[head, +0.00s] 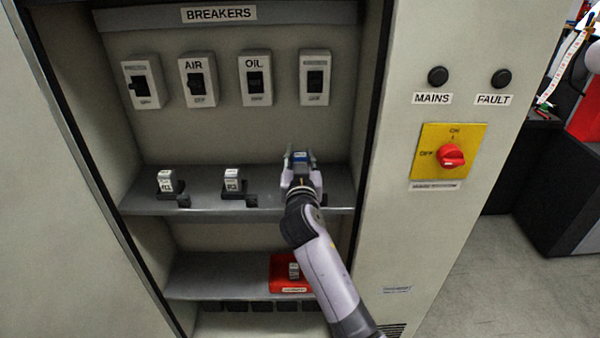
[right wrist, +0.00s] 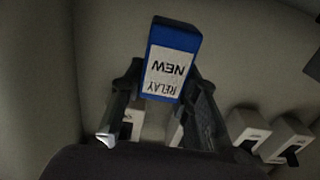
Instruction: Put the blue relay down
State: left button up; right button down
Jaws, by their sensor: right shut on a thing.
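The blue relay (right wrist: 171,62) has a white label reading NEW RELAY. In the right wrist view it stands out between the two fingers of my right gripper (right wrist: 160,110), which is shut on it. In the head view the right gripper (head: 300,163) is over the right end of the upper shelf (head: 210,207), and a little blue of the relay (head: 300,156) shows between its fingers. Whether the relay touches the shelf or a socket is hidden by the gripper. My left gripper is not in view.
Two white relays (head: 166,181) (head: 232,181) sit in dark sockets on the upper shelf. A red tray (head: 283,288) with a grey-white relay (head: 294,271) is on the lower shelf. Several breakers (head: 256,80) line the back wall. A red switch (head: 451,156) is on the right panel.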

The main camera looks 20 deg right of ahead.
jog(key=shift+w+f, duration=0.1)
jog(key=shift+f, duration=2.2)
jog(key=shift+f+b, duration=0.2)
jog(key=shift+b, duration=0.15)
jog(key=c, duration=1.2)
grip_release()
jog(key=shift+r, duration=0.15)
